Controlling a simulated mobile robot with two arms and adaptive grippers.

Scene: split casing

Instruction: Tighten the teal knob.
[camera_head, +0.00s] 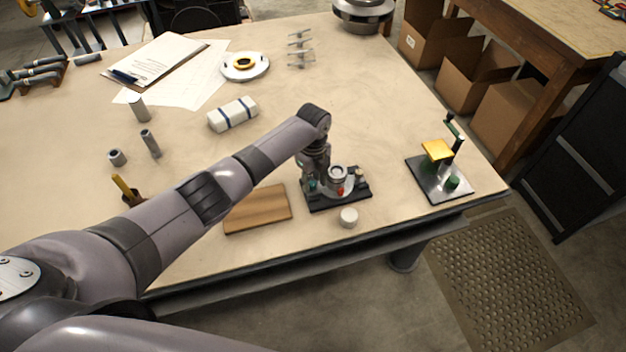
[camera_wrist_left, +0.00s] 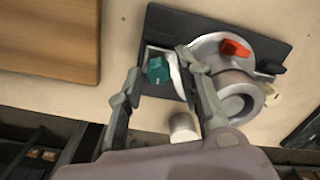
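The teal knob (camera_wrist_left: 158,70) sits on a bracket at one end of the casing's black base plate (camera_wrist_left: 160,22). In the head view the knob (camera_head: 313,184) shows only as a small patch below my left gripper (camera_head: 318,176). In the left wrist view my left gripper (camera_wrist_left: 159,63) is open, with one fingertip on each side of the knob. A gap shows between each finger and the knob; whether the tips reach down to its height I cannot tell. The casing's round metal body (camera_wrist_left: 238,95) and a red lever (camera_wrist_left: 235,48) are beside the right finger. My right gripper is not in view.
A wooden board (camera_head: 257,209) lies left of the base plate. A white round cap (camera_head: 349,216) stands just in front of it. A metal stand with a yellow block (camera_head: 437,150) is to the right. The table's front edge is close.

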